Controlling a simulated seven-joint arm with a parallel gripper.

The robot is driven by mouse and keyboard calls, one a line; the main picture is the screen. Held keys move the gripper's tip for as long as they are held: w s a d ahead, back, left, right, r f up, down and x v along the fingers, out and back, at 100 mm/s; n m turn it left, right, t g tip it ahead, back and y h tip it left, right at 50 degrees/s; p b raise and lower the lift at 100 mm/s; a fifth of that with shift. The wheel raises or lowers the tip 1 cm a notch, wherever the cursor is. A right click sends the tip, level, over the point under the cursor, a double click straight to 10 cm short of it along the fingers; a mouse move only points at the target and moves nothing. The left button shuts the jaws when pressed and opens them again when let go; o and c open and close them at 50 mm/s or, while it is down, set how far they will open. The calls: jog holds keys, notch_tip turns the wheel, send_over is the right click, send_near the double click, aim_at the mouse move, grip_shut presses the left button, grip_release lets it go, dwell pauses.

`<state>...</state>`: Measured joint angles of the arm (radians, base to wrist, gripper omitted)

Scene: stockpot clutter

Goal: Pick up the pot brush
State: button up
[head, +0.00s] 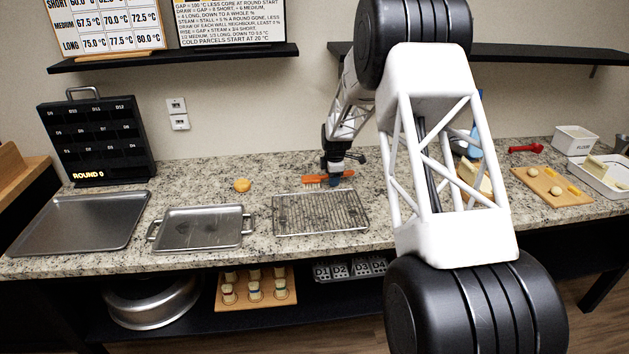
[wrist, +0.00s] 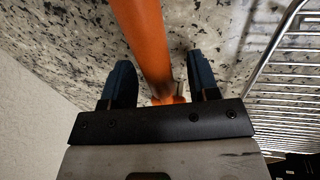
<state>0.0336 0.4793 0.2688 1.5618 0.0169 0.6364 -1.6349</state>
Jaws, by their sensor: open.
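The pot brush (head: 313,181) has an orange handle and pale bristles at its left end. It lies on the granite counter behind the wire rack in the head view. My gripper (head: 335,182) is down at the brush handle. In the wrist view the orange brush handle (wrist: 145,40) runs between the two dark blue fingers of my gripper (wrist: 158,80). The fingers stand apart on either side of the handle, with a gap visible on each side. The lower part of the brush is hidden behind the gripper body in the wrist view.
A wire cooling rack (head: 320,226) sits just in front of the brush; its edge shows in the wrist view (wrist: 262,75). A small orange round item (head: 242,185) lies to the left. A handled tray (head: 200,243) and a larger sheet pan (head: 80,250) are farther left.

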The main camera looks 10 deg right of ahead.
grip_shut()
dwell(0.4)
jog(key=shift+r, duration=0.15)
jog(key=shift+r, duration=1.55)
jog(key=s, duration=0.5)
jog(key=s+r, duration=0.1)
jog(key=s, duration=1)
jog(key=shift+a+r, duration=0.25)
jog(key=shift+r, duration=0.05)
